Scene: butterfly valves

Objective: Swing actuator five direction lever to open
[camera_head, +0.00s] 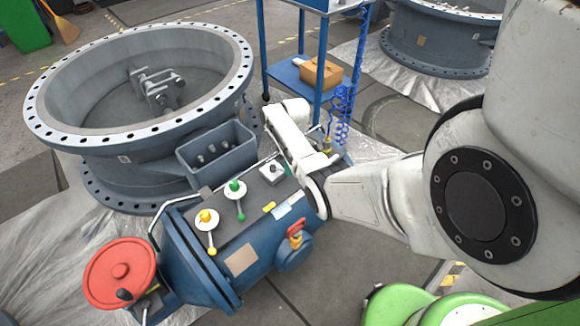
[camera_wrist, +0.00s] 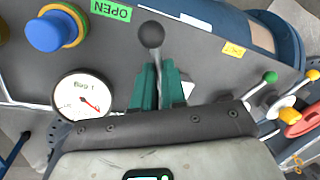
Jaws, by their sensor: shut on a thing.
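The blue actuator (camera_head: 190,255) lies beside a large grey valve body. In the wrist view, a grey direction lever with a dark ball knob (camera_wrist: 151,35) stands between the green fingertips of my gripper (camera_wrist: 153,88). The fingers are shut on the lever's shaft, below its knob. A green OPEN label (camera_wrist: 110,10) is up and left of the knob. A yellow label (camera_wrist: 233,50) is to the right, its text unreadable. In the head view, my white gripper (camera_head: 287,130) is over the actuator's far end; its fingertips and the held lever are hidden or unclear.
A round gauge (camera_wrist: 83,95) and a blue knob (camera_wrist: 45,32) sit left of the lever. Green-hubbed (camera_head: 236,188) and yellow-hubbed (camera_head: 208,217) levers and a red handwheel (camera_head: 120,272) lie along the actuator. A blue trolley (camera_head: 320,75) stands behind my gripper.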

